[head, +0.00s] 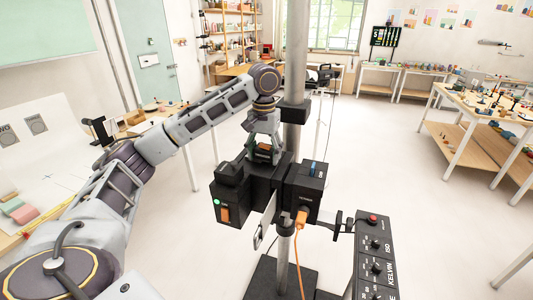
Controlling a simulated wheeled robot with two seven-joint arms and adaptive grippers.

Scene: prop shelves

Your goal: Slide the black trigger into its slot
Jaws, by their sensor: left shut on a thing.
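My left gripper (263,152) reaches in from the left and points down over a black device (302,190) on a metal stand. It is shut on a small dark piece with an orange mark, which looks like the black trigger (264,148). The fingers cover much of the piece. It sits at the top of the device's black body; I cannot tell whether it touches or enters a slot, and the slot itself is hidden. My right gripper is not in view.
An orange plug and cable (302,218) hang from the device front. A black control panel (375,255) with a red button stands at the lower right. A grey pole (296,60) rises behind. Worktables (485,105) stand at the right; the floor between is clear.

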